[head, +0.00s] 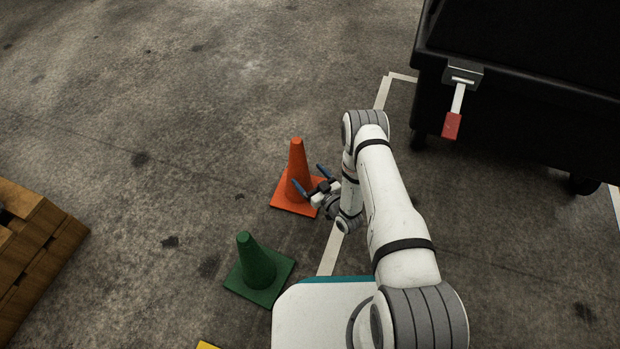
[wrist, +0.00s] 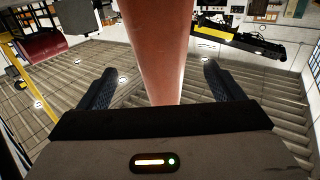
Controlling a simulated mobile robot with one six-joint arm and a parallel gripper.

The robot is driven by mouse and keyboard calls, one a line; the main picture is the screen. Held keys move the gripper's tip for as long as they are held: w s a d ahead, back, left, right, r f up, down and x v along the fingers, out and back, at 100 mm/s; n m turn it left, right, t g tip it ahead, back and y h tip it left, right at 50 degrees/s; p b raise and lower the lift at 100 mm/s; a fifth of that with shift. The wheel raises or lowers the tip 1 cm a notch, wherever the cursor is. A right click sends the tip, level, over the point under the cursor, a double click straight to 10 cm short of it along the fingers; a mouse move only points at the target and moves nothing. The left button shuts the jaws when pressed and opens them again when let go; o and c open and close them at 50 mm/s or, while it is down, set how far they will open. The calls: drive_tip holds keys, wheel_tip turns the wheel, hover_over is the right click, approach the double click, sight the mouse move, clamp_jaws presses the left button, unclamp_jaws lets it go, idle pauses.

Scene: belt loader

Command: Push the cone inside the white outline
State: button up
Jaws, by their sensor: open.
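The orange cone (head: 297,172) stands upright on its square base on the floor, left of the white outline (head: 383,92). It also fills the middle of the wrist view (wrist: 158,50), between the two fingers. My gripper (head: 312,178) is open, with one finger on each side of the cone's body, low and close to it. I cannot tell whether the fingers touch it. The green cone (head: 256,268) stands upright nearer to me, also left of the outline. My arm hides part of the outline's near line.
Wooden pallets (head: 35,245) are at the left edge. A yellow thing (head: 207,345) shows at the bottom edge. The floor at upper left is clear.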

sight(298, 165)
drive_tip(key=b+x, duration=0.2)
drive_tip(key=x, duration=0.5)
drive_tip(key=shift+a+b, duration=0.1)
drive_tip(key=shift+b, duration=0.25)
drive_tip(key=shift+c, duration=0.4)
drive_tip(key=c, duration=1.3)
drive_tip(key=shift+s, duration=0.1)
